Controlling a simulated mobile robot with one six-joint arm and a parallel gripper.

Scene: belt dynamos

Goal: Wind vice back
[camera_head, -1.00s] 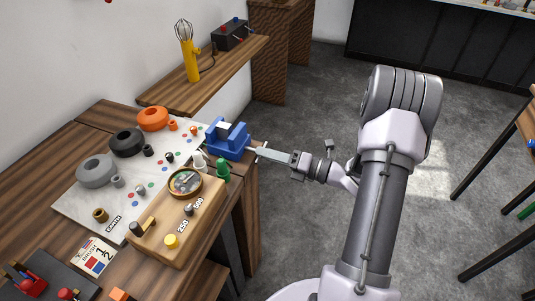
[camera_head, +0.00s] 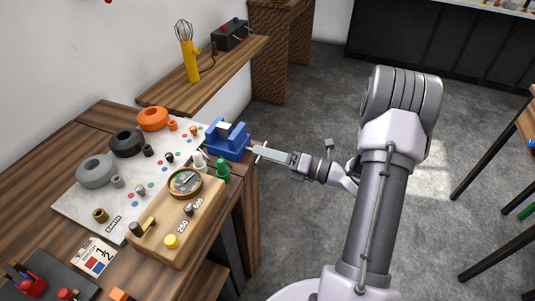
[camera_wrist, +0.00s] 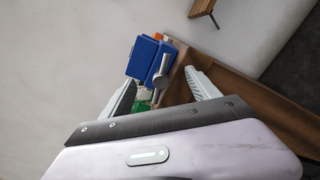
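The blue vice (camera_head: 230,141) is mounted at the right edge of the wooden bench, with a pale face between its jaws. A thin metal handle (camera_head: 262,149) is on its side facing my arm. In the wrist view the vice (camera_wrist: 144,60) is seen end-on, with the silver handle (camera_wrist: 159,71) slanting across its front. My gripper (camera_head: 258,153) reaches in from the right, at the handle. In the wrist view the fingers of my gripper (camera_wrist: 163,92) are wide apart, with the handle seen between them. I cannot tell whether a finger touches it.
A wooden meter board (camera_head: 178,216) with a round dial and green and white posts stands close in front of the vice. A pale mat (camera_head: 72,205) with grey, black and orange rings lies to the left. A shelf (camera_head: 237,66) is behind. Open floor lies right.

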